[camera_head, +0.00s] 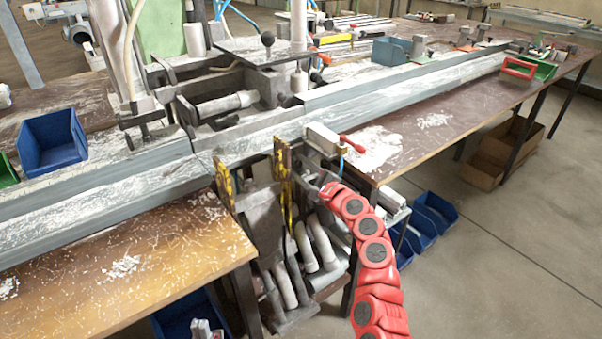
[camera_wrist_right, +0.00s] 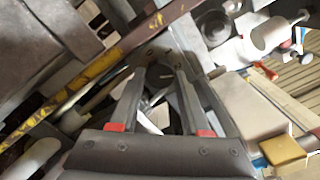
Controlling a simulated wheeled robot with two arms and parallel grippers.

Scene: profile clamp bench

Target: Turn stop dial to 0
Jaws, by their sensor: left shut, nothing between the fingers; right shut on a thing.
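My right gripper (camera_head: 322,190) is at the end of the red arm, at the front of the bench beside the yellow-and-black striped upright (camera_head: 283,178). In the right wrist view my right gripper (camera_wrist_right: 160,72) has its two grey fingers drawn in towards each other at the tips, around a small dark part. My left gripper is not in view.
A grey block with a red-handled lever (camera_head: 350,144) sits just above my right gripper. The striped bar (camera_wrist_right: 92,75) runs close past the fingertips. Below are grey cylinders (camera_head: 305,247) and blue bins (camera_head: 434,211).

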